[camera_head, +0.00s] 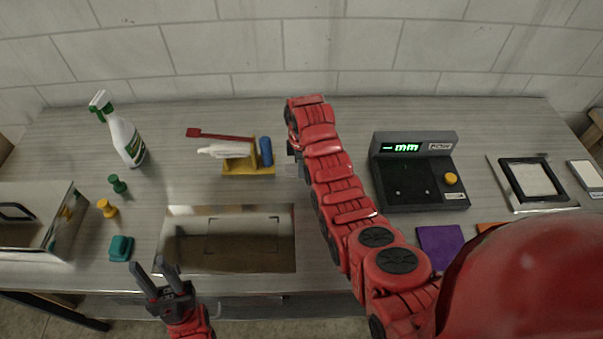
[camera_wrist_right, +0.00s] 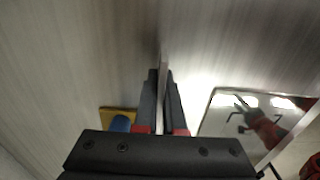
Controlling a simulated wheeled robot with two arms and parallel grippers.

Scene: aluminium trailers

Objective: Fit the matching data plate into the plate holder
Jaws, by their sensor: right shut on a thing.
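My right gripper (camera_wrist_right: 161,72) is shut on a thin metallic plate (camera_wrist_right: 163,52), seen edge-on between the fingers in the right wrist view. Its face and any marking are hidden. In the head view the right gripper (camera_head: 292,157) is mostly hidden behind its own wrist, above the middle of the table. A shiny metal panel (camera_head: 180,240) with a dark rectangular outline lies at the front edge; it also shows in the right wrist view (camera_wrist_right: 212,120). I cannot tell whether it is the plate holder. My left gripper (camera_head: 154,272) is open and empty, just left of the panel.
A yellow rack (camera_head: 240,165) with a blue cylinder stands behind the panel. A spray bottle (camera_head: 124,135), green stamp (camera_head: 117,184), yellow stamp (camera_head: 107,208) and metal box (camera_head: 40,240) are left. A display device (camera_head: 415,185), black-framed pad (camera_head: 512,183) and purple square (camera_head: 440,244) are right.

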